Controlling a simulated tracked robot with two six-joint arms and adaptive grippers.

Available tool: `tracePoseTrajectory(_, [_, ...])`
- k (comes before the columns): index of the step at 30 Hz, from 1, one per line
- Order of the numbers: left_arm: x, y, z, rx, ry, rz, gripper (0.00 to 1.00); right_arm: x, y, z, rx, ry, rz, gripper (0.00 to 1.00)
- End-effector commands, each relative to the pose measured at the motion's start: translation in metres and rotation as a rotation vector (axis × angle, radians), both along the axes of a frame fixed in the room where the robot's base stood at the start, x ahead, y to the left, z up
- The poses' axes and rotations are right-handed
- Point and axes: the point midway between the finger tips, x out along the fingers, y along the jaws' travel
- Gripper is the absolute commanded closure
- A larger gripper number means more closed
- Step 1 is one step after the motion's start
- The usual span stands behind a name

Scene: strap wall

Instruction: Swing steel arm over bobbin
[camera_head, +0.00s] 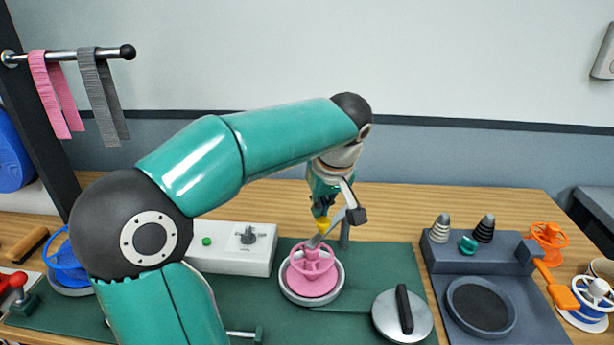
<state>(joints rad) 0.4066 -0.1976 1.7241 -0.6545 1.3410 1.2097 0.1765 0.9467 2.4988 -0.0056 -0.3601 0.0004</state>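The pink bobbin (312,265) sits on a round pale base (284,290) on the green mat. A steel arm (329,228) slants from beside a short grey post (345,236) down to the left, its lower end in front of or over the bobbin's top. A yellow piece (322,226) shows at the steel arm, just under my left gripper (323,213). My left gripper points down above the bobbin; its fingertips are small and partly hidden, so I cannot tell if they hold the yellow piece. My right gripper is not in view.
A round steel lid-like disc with a black handle (403,309) lies to the right. A dark grey station (480,250) stands farther right. A strap rail (75,55) hangs at upper left.

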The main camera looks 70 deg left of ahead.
Motion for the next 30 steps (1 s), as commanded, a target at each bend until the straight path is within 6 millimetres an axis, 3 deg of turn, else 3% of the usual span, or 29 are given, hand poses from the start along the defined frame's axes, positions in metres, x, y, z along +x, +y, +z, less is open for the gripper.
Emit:
tracePoseTrajectory(10, [0.001, 0.005, 0.001, -0.008, 0.001, -0.001, 1.00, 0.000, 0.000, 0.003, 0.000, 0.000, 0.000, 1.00])
tracePoseTrajectory(17, [0.006, 0.039, 0.009, -0.003, 0.002, -0.007, 1.00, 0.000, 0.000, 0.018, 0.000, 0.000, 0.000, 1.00])
tracePoseTrajectory(24, [0.010, 0.018, 0.059, -0.001, -0.005, -0.018, 1.00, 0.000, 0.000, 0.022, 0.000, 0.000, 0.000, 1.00])
tracePoseTrajectory(30, [0.012, 0.006, 0.089, -0.001, -0.003, -0.020, 1.00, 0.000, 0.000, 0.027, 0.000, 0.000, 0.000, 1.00])
